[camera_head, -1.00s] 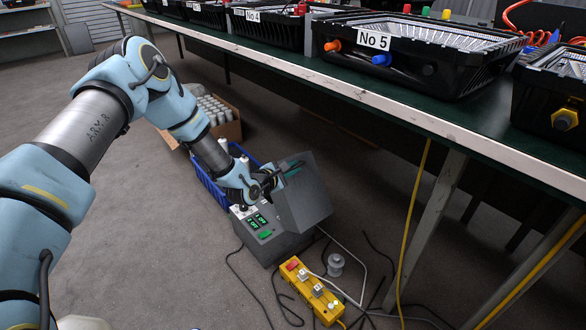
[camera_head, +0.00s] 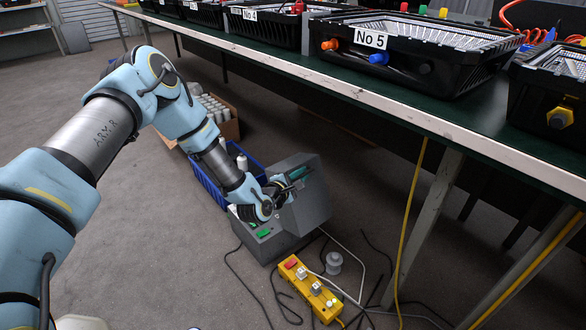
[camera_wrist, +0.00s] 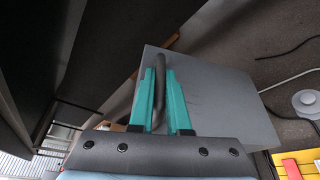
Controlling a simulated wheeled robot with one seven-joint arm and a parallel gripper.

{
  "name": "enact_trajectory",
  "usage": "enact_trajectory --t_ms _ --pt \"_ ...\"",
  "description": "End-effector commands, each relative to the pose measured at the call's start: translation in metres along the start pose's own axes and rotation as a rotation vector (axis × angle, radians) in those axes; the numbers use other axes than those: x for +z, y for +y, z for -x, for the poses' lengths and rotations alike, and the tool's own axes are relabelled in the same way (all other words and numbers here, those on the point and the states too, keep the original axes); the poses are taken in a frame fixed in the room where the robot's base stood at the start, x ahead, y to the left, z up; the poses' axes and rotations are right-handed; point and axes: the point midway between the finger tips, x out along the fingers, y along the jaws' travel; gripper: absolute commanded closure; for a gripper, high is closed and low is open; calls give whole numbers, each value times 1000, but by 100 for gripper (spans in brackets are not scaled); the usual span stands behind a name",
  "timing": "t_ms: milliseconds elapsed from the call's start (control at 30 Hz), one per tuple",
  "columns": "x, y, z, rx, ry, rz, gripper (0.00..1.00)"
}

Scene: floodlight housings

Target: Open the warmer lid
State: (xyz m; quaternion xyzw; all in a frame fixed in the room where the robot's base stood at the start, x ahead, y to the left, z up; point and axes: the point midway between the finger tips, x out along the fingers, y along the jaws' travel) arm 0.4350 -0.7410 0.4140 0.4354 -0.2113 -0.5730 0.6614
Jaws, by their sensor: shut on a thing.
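The warmer (camera_head: 272,238) is a grey box on the floor below the bench, with a green-lit control panel partly hidden by my arm. Its grey lid (camera_head: 308,200) stands raised and tilted, and its flat face fills the middle of the wrist view (camera_wrist: 215,95). My gripper (camera_head: 299,172) is at the lid's upper edge. In the wrist view its teal fingers (camera_wrist: 163,95) are closed around a dark curved handle (camera_wrist: 159,80) on the lid. The inside of the warmer is hidden.
A yellow power strip (camera_head: 311,289) and a grey round knob-like piece (camera_head: 333,262) lie in front, among loose cables. A blue crate (camera_head: 208,186) with white bottles stands behind the warmer. The green bench (camera_head: 440,110) with black housings overhangs on the right.

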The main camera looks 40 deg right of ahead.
Motion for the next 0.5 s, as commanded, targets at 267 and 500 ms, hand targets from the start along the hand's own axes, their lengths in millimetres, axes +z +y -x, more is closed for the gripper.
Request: enact_trajectory --t_ms 267,500 --pt "26 -33 11 19 3 -48 100" --pt "27 -34 11 20 3 -50 100"
